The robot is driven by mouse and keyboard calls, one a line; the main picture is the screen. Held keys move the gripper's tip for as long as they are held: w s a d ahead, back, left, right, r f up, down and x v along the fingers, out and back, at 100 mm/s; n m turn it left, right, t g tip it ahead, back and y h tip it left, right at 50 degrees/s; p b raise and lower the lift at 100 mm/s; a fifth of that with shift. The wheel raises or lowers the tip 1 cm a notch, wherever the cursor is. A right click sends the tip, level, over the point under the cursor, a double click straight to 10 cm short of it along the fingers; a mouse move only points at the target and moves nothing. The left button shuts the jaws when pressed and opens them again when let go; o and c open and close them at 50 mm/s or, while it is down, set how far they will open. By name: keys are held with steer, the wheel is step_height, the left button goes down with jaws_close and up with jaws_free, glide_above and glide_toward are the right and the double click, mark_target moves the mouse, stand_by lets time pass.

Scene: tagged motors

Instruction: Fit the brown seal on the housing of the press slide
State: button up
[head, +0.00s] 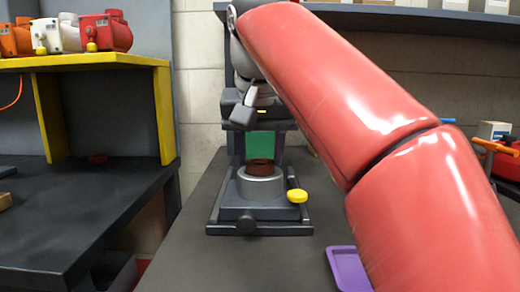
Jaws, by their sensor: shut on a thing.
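The press slide (230,216) stands on the dark bench in the middle of the head view, a grey base with a yellow knob (297,196) at its right. Its round light-grey housing (261,188) stands upright on the base. The brown seal (260,170) shows right at the top of the housing, looking level; I cannot tell whether it is fully seated. My gripper (260,159) is above the housing, pointing down, and is shut on the seal. A green flat piece shows just above the seal. The fingertips' contact is too small to make out.
A purple tray (347,266) lies at the front right, partly behind my red arm. A yellow shelf (85,62) at left carries orange, white and red motors. An orange-handled thing (492,146) is at far right. The bench left of the tray is clear.

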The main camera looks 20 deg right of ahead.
steer(key=shift+f, duration=0.15)
steer(key=o, duration=1)
steer(key=shift+o, duration=0.2)
step_height(320, 180, up, 2)
steer(key=p, duration=0.2)
steer(key=shift+r+p, duration=0.25)
steer(key=shift+p, duration=0.05)
steer(key=shift+r, duration=1.75)
